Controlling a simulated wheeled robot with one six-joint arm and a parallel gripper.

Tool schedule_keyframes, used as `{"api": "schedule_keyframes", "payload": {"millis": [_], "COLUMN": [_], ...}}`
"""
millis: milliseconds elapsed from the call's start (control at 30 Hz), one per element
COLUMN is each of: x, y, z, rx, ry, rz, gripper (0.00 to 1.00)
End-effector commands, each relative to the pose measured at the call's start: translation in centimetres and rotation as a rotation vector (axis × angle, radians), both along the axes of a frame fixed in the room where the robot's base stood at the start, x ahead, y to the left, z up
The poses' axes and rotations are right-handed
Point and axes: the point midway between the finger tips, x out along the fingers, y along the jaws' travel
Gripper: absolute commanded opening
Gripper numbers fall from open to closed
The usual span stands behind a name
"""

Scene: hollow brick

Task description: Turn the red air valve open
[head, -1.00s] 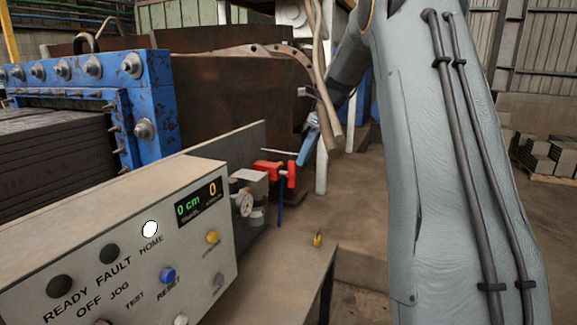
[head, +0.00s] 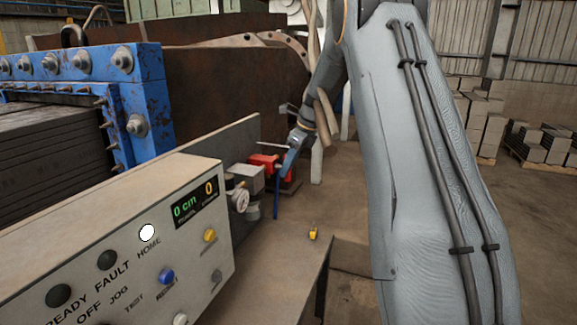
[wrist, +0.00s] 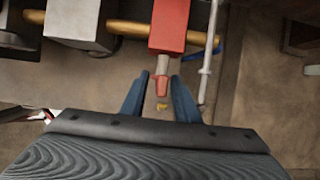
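The red air valve (head: 263,161) sits behind the control box in the head view, beside a grey block with a gauge. In the wrist view the red valve body (wrist: 169,25) is at top centre, with a short grey stem and a small red end piece (wrist: 161,86) pointing towards me. My gripper (wrist: 162,76) has its two blue fingers apart, one on each side of that end piece. I see no clear contact. In the head view my gripper (head: 284,168) is close to the valve's right side and hides part of it.
The control box (head: 120,245) with buttons and a display stands at front left. A gauge (head: 238,199) is left of the valve. A thin pale rod (wrist: 207,60) runs right of the fingers in the wrist view. A small yellow object (head: 313,233) lies on the bench (head: 285,265).

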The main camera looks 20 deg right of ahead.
Motion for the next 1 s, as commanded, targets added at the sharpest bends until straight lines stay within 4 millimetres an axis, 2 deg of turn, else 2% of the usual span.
{"api": "schedule_keyframes", "payload": {"millis": [100, 267, 300, 667, 1000], "x": [-0.02, -0.03, -0.03, -0.07, -0.25], "y": [-0.06, -0.06, -0.06, 0.04, 0.31], "z": [0.01, 0.03, 0.03, 0.07, -0.09], "rx": [0.000, 0.000, 0.000, -0.032, -0.198], "ry": [0.000, 0.000, 0.000, -0.034, -0.198], "rz": [-0.001, -0.001, -0.001, 0.000, 0.000], "gripper": [0.28, 0.01, 0.00, 0.00, 0.00]}}
